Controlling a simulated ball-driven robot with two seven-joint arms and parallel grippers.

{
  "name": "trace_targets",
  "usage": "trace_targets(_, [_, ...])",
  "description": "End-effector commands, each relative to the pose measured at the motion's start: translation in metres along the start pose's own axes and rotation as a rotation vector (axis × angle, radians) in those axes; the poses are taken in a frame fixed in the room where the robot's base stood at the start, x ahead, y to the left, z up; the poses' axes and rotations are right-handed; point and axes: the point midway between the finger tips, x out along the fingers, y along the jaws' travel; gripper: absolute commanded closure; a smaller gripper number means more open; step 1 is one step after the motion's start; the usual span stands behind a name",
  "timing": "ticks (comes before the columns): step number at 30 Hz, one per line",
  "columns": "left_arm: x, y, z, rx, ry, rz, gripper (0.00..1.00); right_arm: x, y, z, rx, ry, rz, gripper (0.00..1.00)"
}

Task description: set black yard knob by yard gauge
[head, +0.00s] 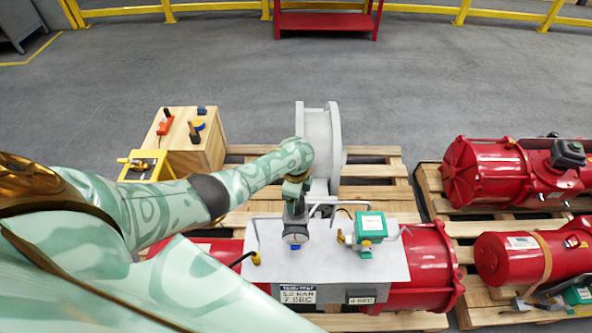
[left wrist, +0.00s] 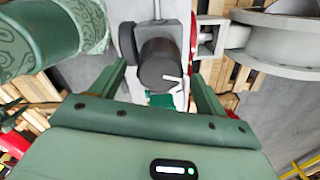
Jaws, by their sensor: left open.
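The black yard knob (left wrist: 158,62) is a round cap with a white pointer mark, on a grey block. In the left wrist view it lies between the two fingers of my left gripper (left wrist: 158,72), which is open; I see no clear contact. In the head view my left gripper (head: 296,186) is above the grey-white panel and covers the knob. The yard gauge (head: 295,236) is a small round dial on the front of that block; its reading is too small to tell. In the wrist view a dark disc (left wrist: 127,42), likely the gauge edge-on, stands beside the knob.
The panel (head: 265,268) carries a test placard (head: 298,294) reading 3.0 BAR and 7 SEC, and a teal box (head: 370,225) to the right. Red cylinders (head: 430,265) lie beneath. A wooden box (head: 205,155) with tools stands at left; more red actuators (head: 485,170) at right.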

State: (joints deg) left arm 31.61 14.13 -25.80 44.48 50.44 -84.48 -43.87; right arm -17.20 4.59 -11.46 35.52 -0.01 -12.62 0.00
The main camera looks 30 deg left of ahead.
Motion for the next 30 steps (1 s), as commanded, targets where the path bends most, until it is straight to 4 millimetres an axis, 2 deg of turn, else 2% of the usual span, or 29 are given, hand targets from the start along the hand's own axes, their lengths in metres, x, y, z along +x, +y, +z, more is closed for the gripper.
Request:
trace_targets(1, [-0.020, -0.001, 0.000, 0.001, 0.002, -0.004, 0.25, -0.013, 0.000, -0.002, 0.000, 0.000, 0.000, 0.64])
trace_targets(3, [-0.040, -0.001, 0.000, 0.001, 0.002, -0.004, 0.25, -0.024, 0.001, -0.003, 0.000, 0.001, 0.000, 0.64])
trace_targets(9, [-0.092, -0.001, 0.000, 0.001, 0.002, -0.004, 0.25, -0.043, 0.002, -0.006, 0.000, 0.002, 0.000, 0.64])
trace_targets(12, [-0.111, -0.001, 0.000, 0.001, 0.002, -0.003, 0.25, -0.048, 0.002, -0.006, 0.000, 0.002, 0.000, 0.64])
trace_targets(19, [-0.132, -0.001, 0.000, 0.000, 0.001, -0.002, 0.25, -0.048, 0.002, -0.006, 0.000, 0.002, 0.000, 0.64])
trace_targets(30, [-0.133, -0.001, 0.000, 0.000, 0.001, -0.001, 0.25, -0.048, 0.002, -0.006, 0.000, 0.002, 0.000, 0.64])
